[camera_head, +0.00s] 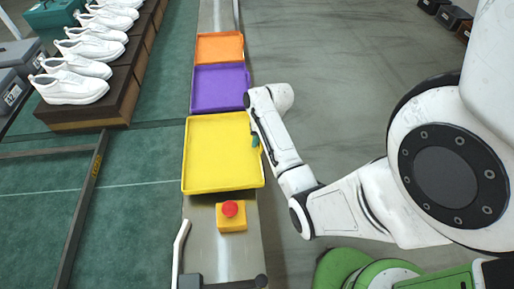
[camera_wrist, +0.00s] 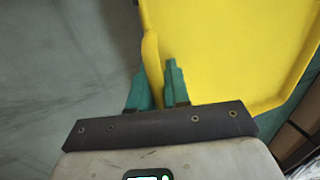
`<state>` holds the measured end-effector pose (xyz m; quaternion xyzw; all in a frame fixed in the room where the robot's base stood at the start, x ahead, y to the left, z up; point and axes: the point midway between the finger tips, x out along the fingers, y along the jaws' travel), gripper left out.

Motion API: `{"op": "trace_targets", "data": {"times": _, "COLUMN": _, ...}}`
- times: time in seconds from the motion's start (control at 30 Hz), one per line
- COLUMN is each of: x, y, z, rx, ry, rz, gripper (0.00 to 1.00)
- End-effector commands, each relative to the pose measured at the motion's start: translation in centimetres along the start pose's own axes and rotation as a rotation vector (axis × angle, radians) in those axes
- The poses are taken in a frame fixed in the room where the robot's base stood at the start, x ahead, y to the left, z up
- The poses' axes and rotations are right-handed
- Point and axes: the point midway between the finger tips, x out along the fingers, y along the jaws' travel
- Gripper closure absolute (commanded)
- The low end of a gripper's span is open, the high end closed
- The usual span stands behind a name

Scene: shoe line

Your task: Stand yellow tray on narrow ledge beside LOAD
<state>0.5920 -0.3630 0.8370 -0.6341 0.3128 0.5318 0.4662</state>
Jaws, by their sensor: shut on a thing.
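The yellow tray (camera_head: 215,155) lies flat over the narrow metal ledge (camera_head: 196,240), just in front of a purple tray. I cannot tell whether it rests on the ledge or hangs slightly above it. My gripper (camera_head: 257,141) is at the tray's right edge. In the wrist view my gripper (camera_wrist: 158,88) has its green fingers on both sides of the rim of the yellow tray (camera_wrist: 225,45), shut on it. Small yellow lettering shows on a black rail (camera_head: 93,185) at the left, too small to read surely.
The purple tray (camera_head: 220,88) and an orange tray (camera_head: 220,47) lie farther along the ledge. A yellow box with a red button (camera_head: 230,210) stands close in front of the yellow tray. White shoes (camera_head: 75,88) line a brown rack at the left. Grey floor is open at the right.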

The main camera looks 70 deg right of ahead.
Motion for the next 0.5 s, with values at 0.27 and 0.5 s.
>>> {"op": "trace_targets", "data": {"times": 0.27, "x": 3.3, "y": 0.9, "z": 0.0, "rx": 0.001, "ry": 0.0, "rz": 0.0, "gripper": 1.0}}
{"op": "trace_targets", "data": {"times": 0.5, "x": 4.0, "y": 1.0, "z": -0.1, "rx": -0.001, "ry": 0.003, "rz": -0.001, "gripper": 1.0}}
